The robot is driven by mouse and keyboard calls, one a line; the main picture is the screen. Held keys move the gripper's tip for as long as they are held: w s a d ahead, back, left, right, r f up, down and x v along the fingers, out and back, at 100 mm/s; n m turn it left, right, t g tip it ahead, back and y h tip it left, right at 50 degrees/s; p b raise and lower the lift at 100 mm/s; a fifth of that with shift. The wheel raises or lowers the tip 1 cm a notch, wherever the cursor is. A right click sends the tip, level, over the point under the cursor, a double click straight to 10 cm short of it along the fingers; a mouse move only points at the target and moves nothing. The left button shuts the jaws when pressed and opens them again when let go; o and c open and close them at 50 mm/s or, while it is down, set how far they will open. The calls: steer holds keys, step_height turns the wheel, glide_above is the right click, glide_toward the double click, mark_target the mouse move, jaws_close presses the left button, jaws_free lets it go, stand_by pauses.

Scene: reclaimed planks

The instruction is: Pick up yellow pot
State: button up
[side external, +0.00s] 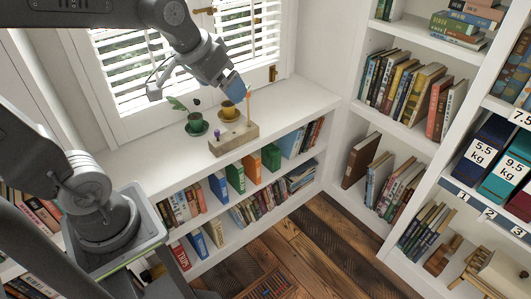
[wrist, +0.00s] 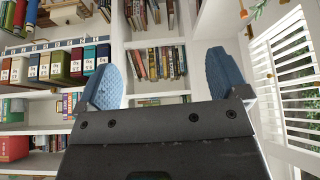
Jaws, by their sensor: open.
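The yellow pot (side external: 228,111) stands upright on the white ledge in the side external view, just behind a wooden block (side external: 235,141). I cannot tell whether it touches the block. A green pot (side external: 196,125) with a plant stands to its left. My gripper (side external: 236,88), with blue finger pads, is above and slightly right of the yellow pot, apart from it. In the wrist view my gripper (wrist: 163,80) is open, with nothing between its fingers. The yellow pot cannot be made out with certainty there.
A window with white blinds (side external: 130,72) is behind the ledge. The white ledge (side external: 294,99) is clear to the right. Bookshelves (side external: 405,85) stand at the right.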

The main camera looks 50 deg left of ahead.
steer(key=shift+m+h, duration=0.3)
steer(key=shift+m, duration=0.4)
steer(key=s+d, duration=0.1)
steer(key=s, duration=0.2)
steer(key=s+d+f, duration=0.1)
steer(key=s, duration=0.2)
steer(key=s+d, duration=0.2)
steer(key=s, duration=0.1)
steer(key=shift+s+f, duration=0.3)
